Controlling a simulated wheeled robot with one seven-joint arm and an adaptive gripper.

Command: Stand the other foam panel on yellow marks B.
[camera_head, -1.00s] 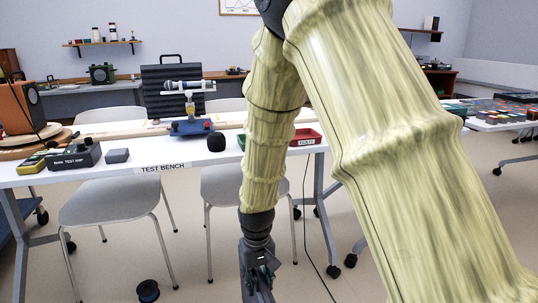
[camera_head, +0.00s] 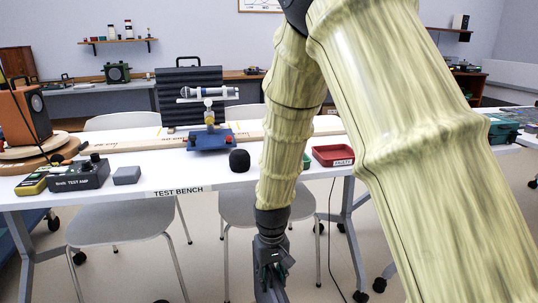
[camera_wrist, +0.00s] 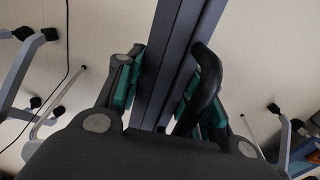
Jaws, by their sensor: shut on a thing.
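One dark ribbed foam panel (camera_head: 190,108) with a top handle stands upright at the back of the test bench (camera_head: 110,193), behind the microphone stand. My gripper (camera_head: 270,265) hangs low in front of the bench. In the wrist view my gripper (camera_wrist: 165,92) is shut on the other foam panel (camera_wrist: 172,55), seen nearly edge-on, with its black curved handle (camera_wrist: 207,80) between the green-padded fingers. In the head view only a small part of this panel shows, below the gripper at the bottom edge.
The microphone on its blue stand (camera_head: 211,138), a black foam ball (camera_head: 239,160), a test amp (camera_head: 78,176), a grey block (camera_head: 127,175), an orange speaker (camera_head: 22,112) and a red tray (camera_head: 333,155) occupy the bench. Grey chairs (camera_head: 120,228) stand under its front edge.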

